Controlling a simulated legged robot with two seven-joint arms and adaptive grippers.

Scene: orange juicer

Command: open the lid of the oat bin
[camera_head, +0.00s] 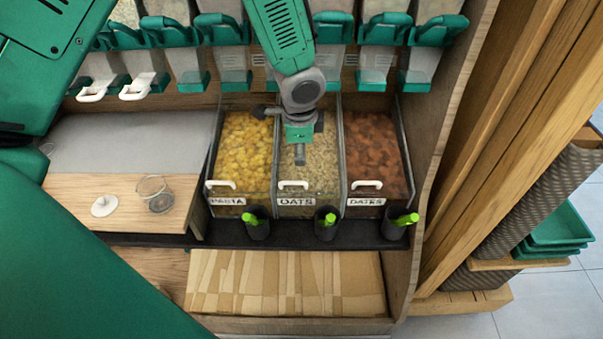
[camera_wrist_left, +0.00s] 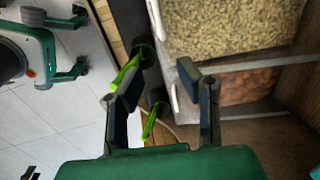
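The oat bin (camera_head: 322,172) is the middle of three clear-walled bins, with an "OATS" label (camera_head: 296,202) on its front. Its white lid handle (camera_head: 293,184) is at the front edge just above the label, and the lid looks shut. Pale oats show inside, and the bin is also in the left wrist view (camera_wrist_left: 235,30). My left gripper (camera_head: 299,150) hangs over the bin, behind the handle. In the left wrist view its two fingers (camera_wrist_left: 160,98) are spread apart with nothing between them. My right gripper is not seen.
The pasta bin (camera_head: 243,150) stands left and the dates bin (camera_head: 374,150) right of the oats. Green-handled scoops (camera_head: 328,222) sit in dark holders along the front ledge. Dispensers (camera_head: 385,50) hang behind. A glass (camera_head: 157,192) stands on the left counter. A wooden panel (camera_head: 470,130) bounds the right.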

